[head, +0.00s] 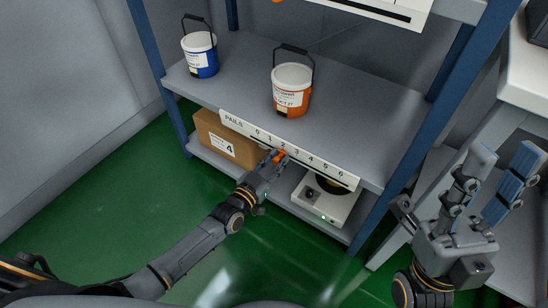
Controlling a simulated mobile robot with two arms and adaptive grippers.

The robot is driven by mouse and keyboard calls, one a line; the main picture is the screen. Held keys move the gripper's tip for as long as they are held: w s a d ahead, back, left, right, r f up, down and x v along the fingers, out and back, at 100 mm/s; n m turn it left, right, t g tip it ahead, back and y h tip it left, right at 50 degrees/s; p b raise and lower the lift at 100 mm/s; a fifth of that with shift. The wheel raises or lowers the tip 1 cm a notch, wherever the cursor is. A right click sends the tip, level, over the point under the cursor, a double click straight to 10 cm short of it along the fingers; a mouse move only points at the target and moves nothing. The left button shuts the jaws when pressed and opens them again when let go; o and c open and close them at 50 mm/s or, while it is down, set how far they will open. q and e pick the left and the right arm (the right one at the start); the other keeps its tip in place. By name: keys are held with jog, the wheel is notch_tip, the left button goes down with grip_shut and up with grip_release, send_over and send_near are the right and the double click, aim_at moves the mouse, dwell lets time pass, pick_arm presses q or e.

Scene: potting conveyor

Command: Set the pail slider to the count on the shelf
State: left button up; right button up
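A white strip (233,122) marked PAILS and 0 to 6 runs along the front edge of the middle shelf. The orange slider (280,156) shows at about the 2, partly hidden by my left gripper. A blue-and-white pail (201,58) and an orange-and-white pail (291,92) stand upright on this shelf, handles raised. My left gripper (277,158) is at the slider with its fingertips around it; whether they press on it is too small to tell. My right gripper (502,165) is raised at the right, fingers apart and empty, away from the strip.
The lower shelf holds a cardboard box (226,140) labelled 4 and a white device (321,205) with a small green light. Blue posts (158,75) frame the rack. Another white strip (385,12) is on the shelf above. A pale table (525,85) stands at the right.

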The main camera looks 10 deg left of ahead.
pick_arm(q)
jog(key=o, duration=0.3)
jog(key=shift+s, duration=0.1)
jog(key=v, duration=1.2)
